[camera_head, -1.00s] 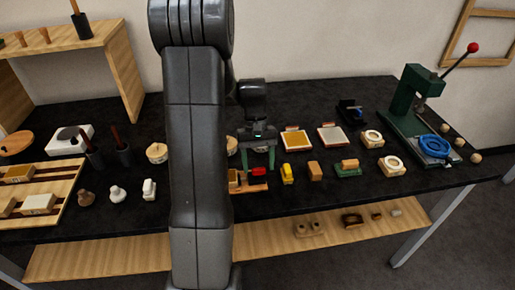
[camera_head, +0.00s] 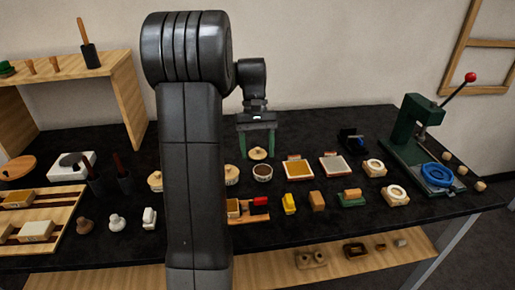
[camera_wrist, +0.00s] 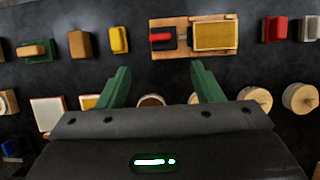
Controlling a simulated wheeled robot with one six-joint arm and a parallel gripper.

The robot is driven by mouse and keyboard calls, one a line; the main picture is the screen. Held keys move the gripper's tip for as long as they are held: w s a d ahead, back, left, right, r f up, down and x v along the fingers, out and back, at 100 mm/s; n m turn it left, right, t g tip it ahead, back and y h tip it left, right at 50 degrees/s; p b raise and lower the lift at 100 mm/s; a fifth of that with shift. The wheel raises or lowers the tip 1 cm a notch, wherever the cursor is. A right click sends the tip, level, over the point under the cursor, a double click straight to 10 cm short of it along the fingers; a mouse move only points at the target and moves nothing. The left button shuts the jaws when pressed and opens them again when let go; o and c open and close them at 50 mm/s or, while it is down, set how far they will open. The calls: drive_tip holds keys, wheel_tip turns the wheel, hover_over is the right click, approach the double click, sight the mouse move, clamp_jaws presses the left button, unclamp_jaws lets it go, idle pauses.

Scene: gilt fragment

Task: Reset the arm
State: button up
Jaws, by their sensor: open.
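My gripper (camera_head: 257,140) hangs above the black table (camera_head: 330,225), with its green fingers apart and nothing between them. In the wrist view its two green fingers (camera_wrist: 157,85) are spread wide. Below and in front of it stand a round pale lid (camera_head: 258,153) and a dark-filled round bowl (camera_head: 263,172). A wooden tray (camera_head: 233,218) with a red-handled black item (camera_head: 259,203) lies nearer the front edge. It also shows in the wrist view (camera_wrist: 193,20). My arm hides part of the table's middle.
A green press (camera_head: 412,125) with a red-knobbed lever and blue ring (camera_head: 437,174) stands at the right. A wooden shelf (camera_head: 123,85) stands at the back left. Two framed pads (camera_head: 299,168), yellow and wooden blocks (camera_head: 289,204) and round pieces fill the middle right.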

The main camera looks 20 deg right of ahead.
sight(260, 198)
drive_tip(key=shift+f, duration=0.1)
drive_tip(key=x, duration=1.3)
drive_tip(key=shift+s+a+f, duration=0.1)
drive_tip(key=shift+s+f, duration=0.15)
drive_tip(key=shift+f, duration=0.05)
